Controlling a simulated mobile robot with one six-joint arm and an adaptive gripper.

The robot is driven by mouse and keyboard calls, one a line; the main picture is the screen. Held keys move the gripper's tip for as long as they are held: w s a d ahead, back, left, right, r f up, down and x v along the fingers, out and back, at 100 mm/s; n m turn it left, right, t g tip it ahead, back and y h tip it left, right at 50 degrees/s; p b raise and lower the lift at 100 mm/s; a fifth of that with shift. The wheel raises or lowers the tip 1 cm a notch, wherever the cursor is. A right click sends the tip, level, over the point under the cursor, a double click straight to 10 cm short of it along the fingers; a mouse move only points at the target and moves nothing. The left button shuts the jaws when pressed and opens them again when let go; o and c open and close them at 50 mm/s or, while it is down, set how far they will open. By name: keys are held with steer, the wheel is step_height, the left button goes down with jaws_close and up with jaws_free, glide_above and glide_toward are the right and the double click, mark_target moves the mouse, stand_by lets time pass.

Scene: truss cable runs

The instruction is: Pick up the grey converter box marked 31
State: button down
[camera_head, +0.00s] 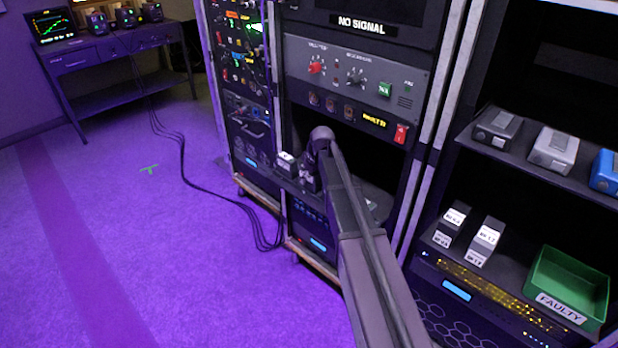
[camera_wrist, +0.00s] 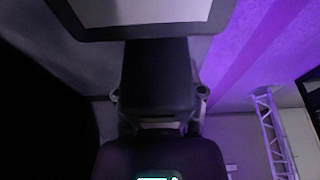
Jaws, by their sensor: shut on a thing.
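My gripper (camera_head: 301,176) is at the opening in the middle rack, below the control panel. A small grey box with a white label (camera_head: 286,158) is at its left side, by the rack's front edge. My gripper is shut on this box. The label's number is too small to read. In the wrist view, a dark block (camera_wrist: 155,75) shows in the middle with gripper parts on both sides, and a pale panel with a dark rim fills the top edge. Shadow hides where the fingers touch the box.
On the right rack, an upper shelf holds a dark, a light grey and a blue box (camera_head: 604,172). Below are two white-labelled boxes (camera_head: 484,241) and a green bin marked FAULTY (camera_head: 566,288). Cables (camera_head: 182,165) trail over the open purple floor to a desk (camera_head: 115,45).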

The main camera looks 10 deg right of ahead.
steer(key=shift+r+p, duration=4.4)
steer(key=shift+r, duration=0.2)
